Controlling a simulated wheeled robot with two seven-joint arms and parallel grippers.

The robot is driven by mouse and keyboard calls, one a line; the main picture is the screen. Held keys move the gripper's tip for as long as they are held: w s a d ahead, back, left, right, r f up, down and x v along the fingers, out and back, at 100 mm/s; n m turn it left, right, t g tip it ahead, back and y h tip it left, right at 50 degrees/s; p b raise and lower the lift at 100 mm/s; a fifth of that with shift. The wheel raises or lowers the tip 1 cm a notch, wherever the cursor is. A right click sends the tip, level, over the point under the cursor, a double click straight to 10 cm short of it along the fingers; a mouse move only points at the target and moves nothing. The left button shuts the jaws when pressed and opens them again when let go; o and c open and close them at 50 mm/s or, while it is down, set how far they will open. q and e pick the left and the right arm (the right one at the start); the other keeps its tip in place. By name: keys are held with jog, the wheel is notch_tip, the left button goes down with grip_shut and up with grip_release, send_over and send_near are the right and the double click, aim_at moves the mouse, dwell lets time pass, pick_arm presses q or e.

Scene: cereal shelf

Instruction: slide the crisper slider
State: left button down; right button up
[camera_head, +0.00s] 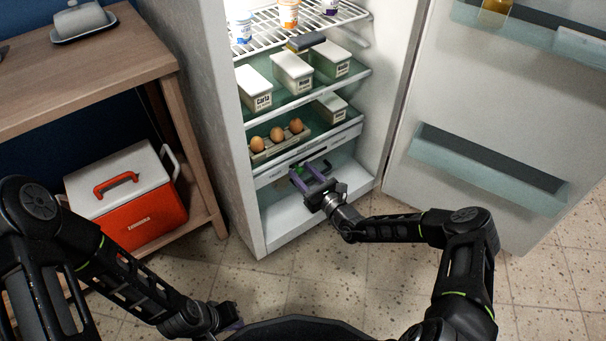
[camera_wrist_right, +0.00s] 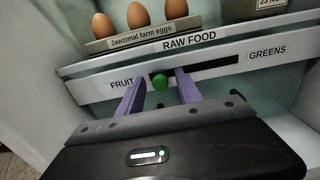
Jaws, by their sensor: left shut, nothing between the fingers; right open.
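The crisper slider is a green knob (camera_wrist_right: 160,83) in a dark slot of a white strip (camera_wrist_right: 95,88) on the fridge's lower shelf front. The strip reads FRUIT at left, GREENS at right; the knob sits toward the FRUIT end. My right gripper (camera_head: 308,170) is open at this strip. In the right wrist view its purple fingers (camera_wrist_right: 160,77) stand on either side of the knob, with gaps showing. Whether they touch it, I cannot tell. My left gripper (camera_head: 232,319) is low at the bottom edge of the head view, shut and empty, mostly hidden.
Brown eggs (camera_head: 277,134) sit in a holder just above the strip. White lidded boxes (camera_head: 292,72) stand on the shelf above. The fridge door (camera_head: 480,125) is open to the right. A wooden table (camera_head: 85,65) with a red and white cooler (camera_head: 125,195) stands left.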

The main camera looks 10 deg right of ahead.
grip_shut()
dwell(1.3)
